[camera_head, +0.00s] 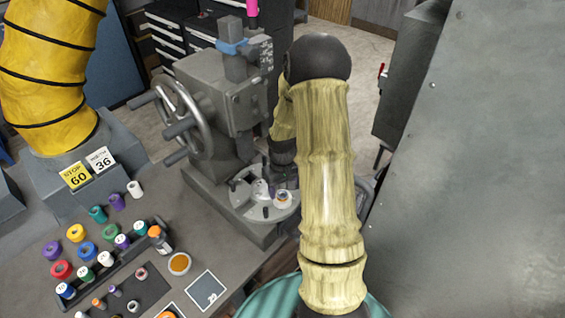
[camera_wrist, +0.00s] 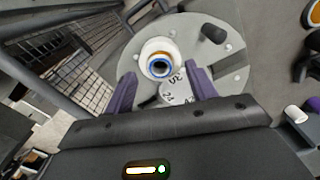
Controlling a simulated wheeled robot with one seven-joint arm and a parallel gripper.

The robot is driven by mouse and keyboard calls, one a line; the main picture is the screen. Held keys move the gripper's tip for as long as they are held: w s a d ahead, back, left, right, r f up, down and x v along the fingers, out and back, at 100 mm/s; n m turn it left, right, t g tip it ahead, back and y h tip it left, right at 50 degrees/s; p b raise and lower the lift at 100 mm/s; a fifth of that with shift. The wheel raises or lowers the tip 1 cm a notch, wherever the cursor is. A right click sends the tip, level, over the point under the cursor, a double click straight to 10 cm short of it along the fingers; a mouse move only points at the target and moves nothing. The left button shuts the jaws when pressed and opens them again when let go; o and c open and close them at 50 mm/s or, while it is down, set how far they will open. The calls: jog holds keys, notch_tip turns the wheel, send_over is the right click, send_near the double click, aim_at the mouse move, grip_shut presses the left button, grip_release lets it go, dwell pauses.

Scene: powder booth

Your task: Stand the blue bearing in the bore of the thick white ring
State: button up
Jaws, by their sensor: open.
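The thick white ring (camera_wrist: 148,50) sits on a round grey plate with holes (camera_wrist: 228,82). The blue bearing (camera_wrist: 159,68), a small blue ring with a dark centre, lies within the white ring's outline, at its bore. How deep it sits I cannot tell. In the head view, the white ring (camera_head: 283,203) is on the same plate, with a little blue at its top. My gripper (camera_wrist: 160,77) is open, its two purple fingers apart on either side, just short of the ring and bearing, and holds nothing. In the head view my arm partly hides the gripper.
A black knob (camera_wrist: 214,33) stands on the plate beside the ring. The plate belongs to a grey machine with a handwheel (camera_head: 180,112). Several coloured rings and spools and a dark tray (camera_head: 135,292) cover the bench at left. A grey metal wall (camera_head: 470,190) stands at right.

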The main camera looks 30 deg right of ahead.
notch_tip(320, 180, up, 16)
jog(key=b, duration=0.3)
jog(key=shift+f+b, duration=0.15)
jog(key=shift+b, duration=0.15)
